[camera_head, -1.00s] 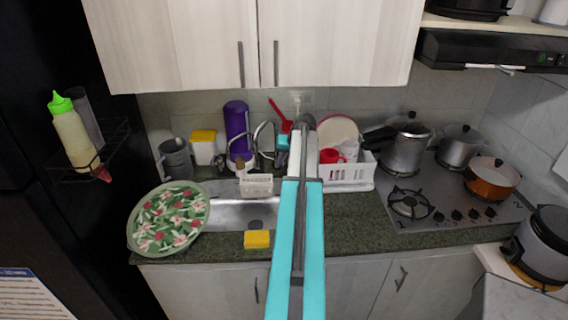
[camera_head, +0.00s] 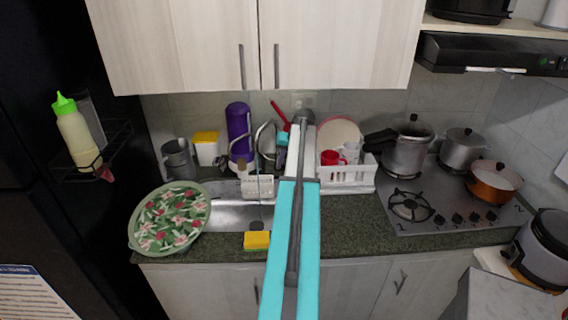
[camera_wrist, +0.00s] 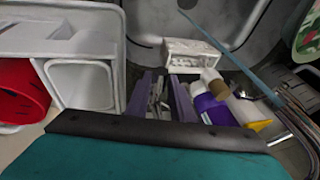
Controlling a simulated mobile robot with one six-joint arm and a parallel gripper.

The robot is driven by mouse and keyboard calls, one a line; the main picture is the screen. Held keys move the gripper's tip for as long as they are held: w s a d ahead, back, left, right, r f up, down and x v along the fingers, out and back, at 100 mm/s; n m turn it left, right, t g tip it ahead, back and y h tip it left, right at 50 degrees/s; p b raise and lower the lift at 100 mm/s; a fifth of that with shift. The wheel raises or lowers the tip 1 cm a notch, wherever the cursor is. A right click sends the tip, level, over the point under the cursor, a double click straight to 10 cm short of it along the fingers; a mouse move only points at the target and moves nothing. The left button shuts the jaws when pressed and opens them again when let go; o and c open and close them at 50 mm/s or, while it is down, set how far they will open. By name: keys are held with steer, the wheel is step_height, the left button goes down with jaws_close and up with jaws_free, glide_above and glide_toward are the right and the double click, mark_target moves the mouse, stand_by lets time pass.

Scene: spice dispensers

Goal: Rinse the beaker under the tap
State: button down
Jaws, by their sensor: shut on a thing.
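My gripper (camera_wrist: 163,98) shows in the wrist view as two grey-purple fingers shut around a small grey thing I cannot identify. In the head view my arm hides the fingers. The chrome tap (camera_head: 264,128) arches over the sink (camera_head: 232,213); its curved spout (camera_wrist: 292,118) is at the right of the wrist view. A thin bluish stream (camera_wrist: 235,58) runs from it into the sink. A grey jug-like vessel (camera_head: 177,160), possibly the beaker, stands upright on the counter left of the sink, apart from my gripper.
A white dish rack (camera_head: 346,181) with a red mug (camera_head: 330,158) stands right of the sink. A white caddy (camera_head: 257,186), purple bottle (camera_head: 238,132) and yellow sponge (camera_head: 256,240) are around the sink. A floral plate (camera_head: 170,218) is at its left edge.

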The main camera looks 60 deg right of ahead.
steer(key=c, duration=1.5)
jaws_free()
steer(key=shift+c, duration=0.2)
steer(key=shift+s+r, duration=0.1)
steer(key=shift+r, duration=0.05)
steer(key=d+b+v, duration=0.1)
steer(key=b+v, duration=0.2)
steer(key=v, duration=0.4)
steer(key=shift+a, duration=0.5)
steer(key=shift+r, duration=0.15)
